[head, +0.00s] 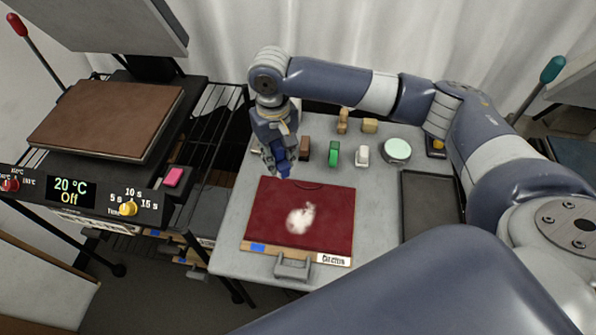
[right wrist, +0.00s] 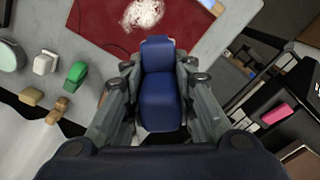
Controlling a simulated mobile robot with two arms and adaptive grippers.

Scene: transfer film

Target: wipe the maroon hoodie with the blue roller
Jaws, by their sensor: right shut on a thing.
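The maroon hoodie (head: 327,211) lies flat on a board on the grey table, with a whitish fuzzy patch (head: 300,218) near its middle. It also shows at the top of the right wrist view (right wrist: 98,22). My right gripper (head: 279,165) is at the hoodie's far left corner in the head view. It is shut on the blue roller (right wrist: 157,85), which sits between its fingers in the right wrist view. The roller's end is close to the hoodie's edge; I cannot tell whether it touches. My left gripper is not in view.
Green (head: 334,154), white (head: 362,155) and brown (head: 304,148) handled items stand behind the hoodie, with wooden pieces (head: 369,125) and a round pale-green-topped container (head: 397,150). A dark tray (head: 430,206) lies at right. A heat press (head: 105,120) stands at left with a pink block (head: 173,177).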

